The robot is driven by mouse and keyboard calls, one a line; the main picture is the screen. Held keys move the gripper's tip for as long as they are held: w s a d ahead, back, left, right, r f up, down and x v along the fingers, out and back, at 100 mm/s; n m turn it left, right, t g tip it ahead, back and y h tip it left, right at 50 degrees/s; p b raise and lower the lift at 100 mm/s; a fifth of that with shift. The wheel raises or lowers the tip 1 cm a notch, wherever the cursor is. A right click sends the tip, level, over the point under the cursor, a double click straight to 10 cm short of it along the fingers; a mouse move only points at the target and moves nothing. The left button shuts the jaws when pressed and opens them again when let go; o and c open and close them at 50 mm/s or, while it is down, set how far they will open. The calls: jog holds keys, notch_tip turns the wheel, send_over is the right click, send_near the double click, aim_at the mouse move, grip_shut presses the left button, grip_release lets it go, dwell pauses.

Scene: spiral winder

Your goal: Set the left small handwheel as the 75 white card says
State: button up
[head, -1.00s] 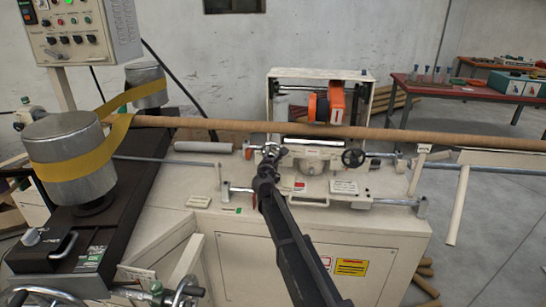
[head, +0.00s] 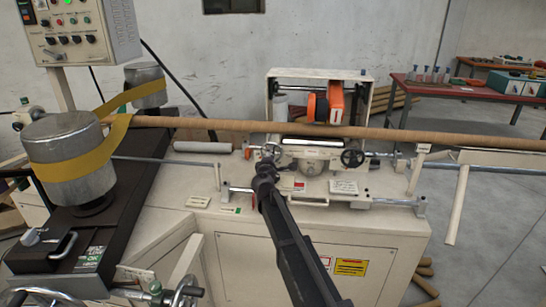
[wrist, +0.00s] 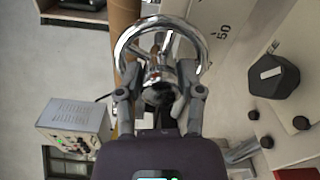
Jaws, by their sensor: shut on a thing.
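The left small handwheel (head: 269,152) is on the cream machine below the long brown tube, partly hidden by my gripper (head: 266,170). In the wrist view, the handwheel's chrome rim (wrist: 203,50) stands just beyond my gripper (wrist: 158,96). The two fingers are on either side of its hub, shut on it. In the head view, small white cards lie on the machine top, including one (head: 344,187) right of my gripper and one (head: 198,201) to the left. Their print is too small to read, so I cannot tell which is the 75 card.
A second small handwheel (head: 353,158) is to the right. The brown tube (head: 420,133) runs across just behind the handwheels. An orange unit (head: 336,102) stands above it.

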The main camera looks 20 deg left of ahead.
jog(key=shift+w+a+r, duration=0.1)
jog(key=shift+w+a, duration=0.1)
jog(key=shift+w, duration=0.15)
jog(key=o, duration=1.1)
jog(key=shift+s+d, duration=0.15)
jog(key=shift+s, duration=0.05)
jog(key=shift+s, duration=0.15)
jog(key=v, duration=1.1)
jog(key=shift+s+d, duration=0.15)
jog(key=shift+s, duration=0.1)
